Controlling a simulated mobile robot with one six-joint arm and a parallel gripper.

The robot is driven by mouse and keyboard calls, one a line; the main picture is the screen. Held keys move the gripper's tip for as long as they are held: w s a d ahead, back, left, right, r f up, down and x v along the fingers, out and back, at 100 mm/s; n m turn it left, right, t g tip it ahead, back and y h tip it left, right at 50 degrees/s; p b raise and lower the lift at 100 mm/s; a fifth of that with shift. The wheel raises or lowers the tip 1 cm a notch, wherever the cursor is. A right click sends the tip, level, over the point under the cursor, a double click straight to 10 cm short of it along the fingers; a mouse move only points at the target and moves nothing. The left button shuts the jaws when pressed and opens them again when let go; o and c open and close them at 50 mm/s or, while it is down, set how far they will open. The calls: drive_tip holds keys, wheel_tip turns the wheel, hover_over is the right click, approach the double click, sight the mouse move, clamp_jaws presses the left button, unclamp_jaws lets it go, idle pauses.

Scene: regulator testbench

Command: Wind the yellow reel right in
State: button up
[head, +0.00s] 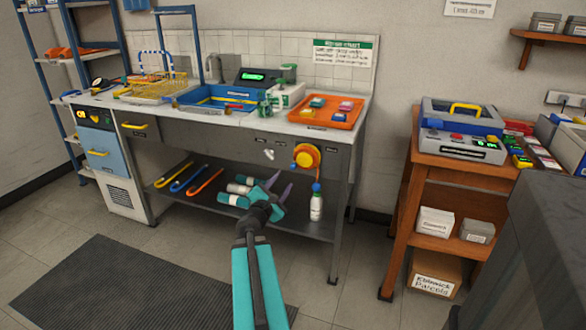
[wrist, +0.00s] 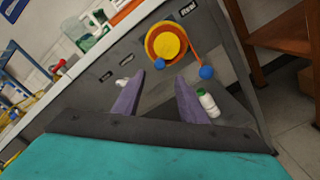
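The yellow reel (head: 307,155) is a round disc with an orange rim on the bench's front panel, near its right end. In the wrist view the reel (wrist: 166,42) is at the upper middle, ahead of my fingertips. A small blue knob (wrist: 159,64) shows at its lower edge. An orange strap (wrist: 194,47) hangs out from its right side and ends in a blue ball (wrist: 206,72); the ball (head: 317,187) hangs below the reel in the head view. My gripper (head: 278,184) is open and empty, below and left of the reel, apart from it.
A white bottle (head: 316,207) stands on the lower shelf beneath the ball. A small white handle (head: 268,154) sticks out of the panel left of the reel. An orange tray (head: 324,121) lies on the bench top above. A wooden stand (head: 465,170) is to the right.

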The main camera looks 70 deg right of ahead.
sight(292, 167)
drive_tip(key=shift+w+d, duration=0.2)
drive_tip(key=shift+d, duration=2.85)
drive_tip(key=shift+w+d, duration=0.15)
drive_tip(key=shift+d, duration=2.85)
drive_tip(key=shift+c, duration=0.3)
clamp_jaws()
